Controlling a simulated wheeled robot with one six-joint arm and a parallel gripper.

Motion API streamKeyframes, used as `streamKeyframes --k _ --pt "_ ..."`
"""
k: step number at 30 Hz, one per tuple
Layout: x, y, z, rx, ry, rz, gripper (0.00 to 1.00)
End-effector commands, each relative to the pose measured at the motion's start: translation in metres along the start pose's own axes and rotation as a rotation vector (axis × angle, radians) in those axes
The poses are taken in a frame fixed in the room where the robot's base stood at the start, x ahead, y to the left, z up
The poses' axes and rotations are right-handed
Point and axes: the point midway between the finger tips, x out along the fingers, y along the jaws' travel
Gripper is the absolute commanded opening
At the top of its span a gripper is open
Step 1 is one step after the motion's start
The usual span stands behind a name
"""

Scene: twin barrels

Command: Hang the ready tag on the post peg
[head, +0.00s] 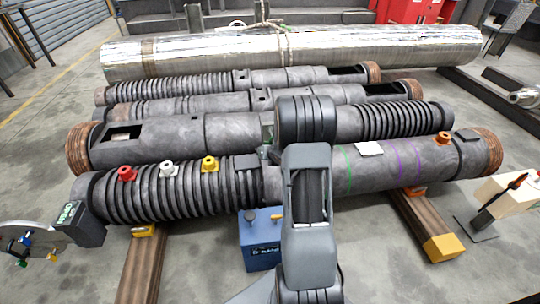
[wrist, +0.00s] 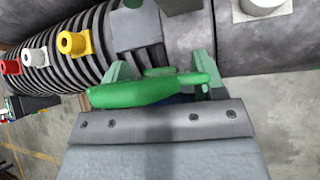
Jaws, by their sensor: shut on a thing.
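In the wrist view my gripper (wrist: 160,72) is shut on a long green piece (wrist: 130,94), which I take to be the ready tag. It lies across between the two pale grey-green fingers, and no lettering shows on it. The gripper is over the dark barrels (wrist: 190,38). In the head view my arm hides most of the gripper and the held piece. I cannot pick out the post peg for certain. A dark post (head: 484,218) with a cream block (head: 506,190) stands at the right edge, with an orange-red item on the block.
The front barrel (head: 400,165) carries red (head: 127,173), white (head: 168,168) and yellow (head: 209,164) fittings. Wooden beams (head: 420,222) support it. A blue box (head: 260,250) stands on the floor in front. A disc with coloured pieces (head: 24,246) is at left. Floor at lower right is free.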

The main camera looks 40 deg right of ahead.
Motion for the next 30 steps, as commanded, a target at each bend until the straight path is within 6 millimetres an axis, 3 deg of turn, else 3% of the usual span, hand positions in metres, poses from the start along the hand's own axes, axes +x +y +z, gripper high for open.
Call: streamKeyframes --k 20,30 --pt "0.03 0.0 0.029 0.0 0.001 0.0 0.42" --pt "0.044 -0.002 0.031 -0.001 0.0 0.0 0.42"
